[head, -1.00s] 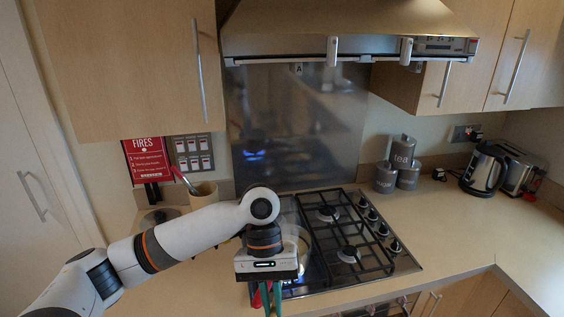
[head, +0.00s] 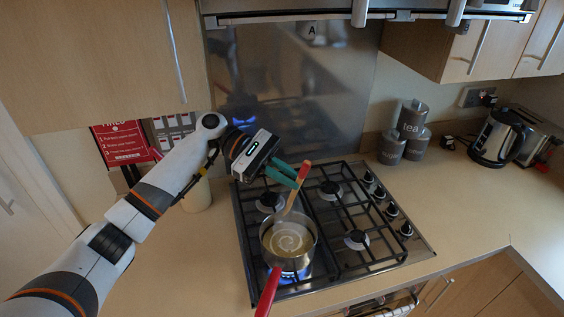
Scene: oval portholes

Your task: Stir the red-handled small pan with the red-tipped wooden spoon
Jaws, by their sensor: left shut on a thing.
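The small pan (head: 289,256) stands on the front left burner of the hob, with its red handle (head: 268,292) pointing toward the front. It holds a pale liquid with a spiral swirl on its surface. The wooden spoon (head: 290,200) with a red tip stands tilted, its lower end in the pan at the back. My left gripper (head: 298,176) is shut on the spoon's upper handle, just below the red end. My right gripper is not in view.
A blue flame burns under the pan on the gas hob (head: 340,215). A pale crock (head: 197,195) stands left of the hob. Grey canisters (head: 411,120), a kettle (head: 497,138) and a toaster (head: 533,150) stand at the back right. The extractor hood (head: 360,12) hangs above. The right worktop is clear.

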